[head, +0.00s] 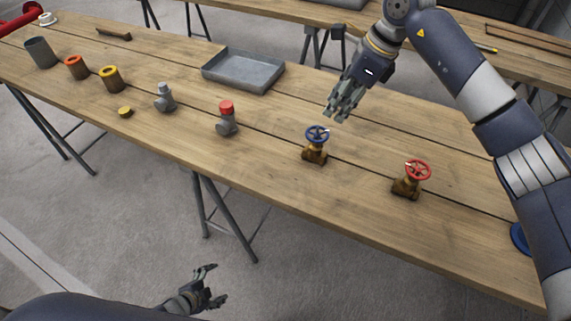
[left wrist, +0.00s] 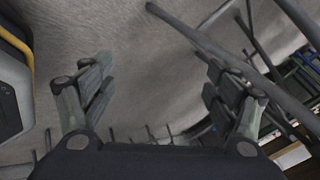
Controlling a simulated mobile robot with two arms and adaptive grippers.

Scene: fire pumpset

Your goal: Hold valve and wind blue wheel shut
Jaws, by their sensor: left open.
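The brass valve (head: 314,155) with the blue wheel (head: 317,133) stands upright on the wooden table, right of the middle in the head view. My right gripper (head: 338,112) hangs above the table, just up and right of the blue wheel and apart from it. Whether its fingers are open or shut is unclear. My left gripper (head: 214,288) is low at the bottom of the head view, over the floor in front of the table, open and empty.
A similar valve with a red wheel (head: 411,180) stands to the right. Left are a red-capped fitting (head: 227,118), a grey fitting (head: 164,98), a yellow cap (head: 125,112) and a grey metal tray (head: 243,72). Trestle legs (head: 224,220) stand under the table's front edge.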

